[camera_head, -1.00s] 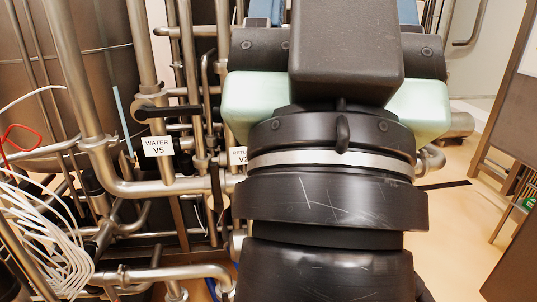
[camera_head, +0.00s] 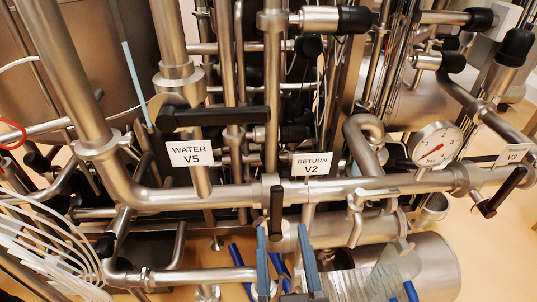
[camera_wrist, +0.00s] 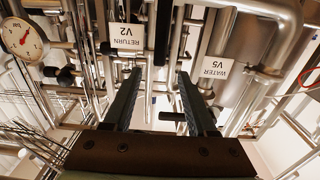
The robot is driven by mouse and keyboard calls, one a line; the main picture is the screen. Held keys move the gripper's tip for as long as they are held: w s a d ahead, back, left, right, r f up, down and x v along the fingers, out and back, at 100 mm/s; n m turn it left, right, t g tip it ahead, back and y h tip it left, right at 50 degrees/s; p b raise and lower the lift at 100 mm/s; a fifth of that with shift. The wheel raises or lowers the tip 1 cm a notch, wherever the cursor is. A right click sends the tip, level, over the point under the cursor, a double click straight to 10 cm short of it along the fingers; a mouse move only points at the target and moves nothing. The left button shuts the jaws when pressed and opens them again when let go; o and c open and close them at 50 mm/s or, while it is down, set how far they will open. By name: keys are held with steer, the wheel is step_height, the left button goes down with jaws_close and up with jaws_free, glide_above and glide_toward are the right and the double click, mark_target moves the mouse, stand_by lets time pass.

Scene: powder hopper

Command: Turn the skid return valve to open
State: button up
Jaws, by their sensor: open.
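The return valve has a black lever handle (camera_head: 276,205) that hangs straight down in front of the horizontal steel pipe, left of the white "RETURN V2" label (camera_head: 312,165). My gripper (camera_head: 282,230) is below it with its two fingers open and pointing up. In the head view the handle's lower end overlaps the gap, nearer the left finger. In the wrist view, which is upside down, the handle (camera_wrist: 163,32) lines up with the gap between the open fingers (camera_wrist: 159,72). The fingers are not closed on it, and the depth between them is unclear.
The black "WATER V5" lever (camera_head: 213,117) lies horizontal to the upper left. A pressure gauge (camera_head: 434,145) and the V3 lever (camera_head: 502,192) are to the right. Pipes crowd around the handle. White cables (camera_head: 50,240) hang at the lower left.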

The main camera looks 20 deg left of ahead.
mark_target(276, 215)
steer(key=p+x, duration=0.4)
steer(key=x, duration=0.8)
steer(key=shift+w+f, duration=0.2)
steer(key=shift+f, duration=0.05)
steer(key=shift+a, duration=0.1)
jaws_close()
stand_by(1.0)
